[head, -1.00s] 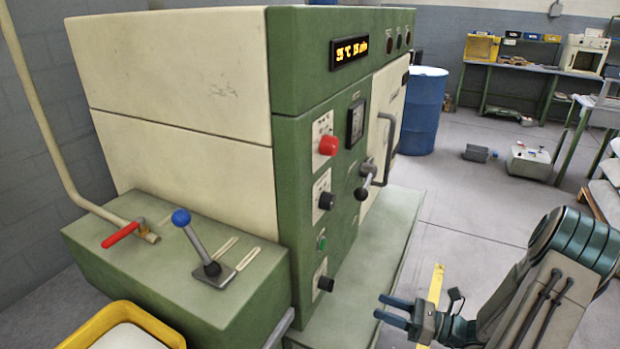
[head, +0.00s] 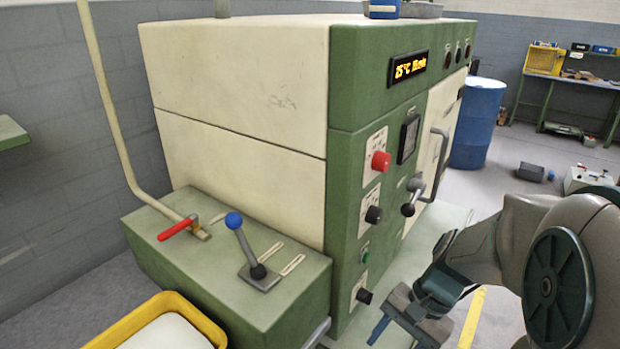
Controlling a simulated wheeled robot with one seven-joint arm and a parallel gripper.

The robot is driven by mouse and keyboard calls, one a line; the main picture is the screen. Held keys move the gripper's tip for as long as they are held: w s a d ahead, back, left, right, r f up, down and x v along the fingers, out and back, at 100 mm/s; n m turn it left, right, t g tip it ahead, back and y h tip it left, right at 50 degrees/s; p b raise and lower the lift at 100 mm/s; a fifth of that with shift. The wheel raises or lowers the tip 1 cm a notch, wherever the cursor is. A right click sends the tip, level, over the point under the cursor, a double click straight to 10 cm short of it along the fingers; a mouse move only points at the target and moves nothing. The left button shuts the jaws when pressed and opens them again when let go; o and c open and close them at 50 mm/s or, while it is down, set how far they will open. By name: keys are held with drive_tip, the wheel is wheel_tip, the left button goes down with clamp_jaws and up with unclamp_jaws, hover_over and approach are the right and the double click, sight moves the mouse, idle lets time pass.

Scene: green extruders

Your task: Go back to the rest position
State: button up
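The green and cream extruder (head: 350,150) fills the middle of the head view. Its display (head: 408,67) glows orange. On its front are a red knob (head: 381,160), black knobs, a green button (head: 365,257) and a black-ended lever (head: 412,196). A blue-topped lever (head: 243,240) and a red valve handle (head: 178,229) are on the low green box at left. My gripper (head: 385,318) is at the lower right, in front of the machine and apart from its panel. It holds nothing that I can see. Its fingers are seen edge-on, so their opening is unclear.
A yellow bin (head: 190,318) with white contents stands at the lower left. A blue barrel (head: 477,123) stands behind the machine at right. A workbench (head: 570,78) is at the far wall. Open floor lies at right, with a yellow line (head: 472,318).

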wheel_tip(320, 180, up, 8)
drive_tip(key=s+n+t+h, duration=0.2)
drive_tip(key=n+t+h, duration=0.2)
drive_tip(key=n, duration=0.3)
drive_tip(key=shift+d+f+n+t+h+p, duration=0.15)
drive_tip(key=shift+n+t+h+p, duration=0.15)
drive_tip(key=shift+n+h+p, duration=0.1)
drive_tip(key=c, duration=0.3)
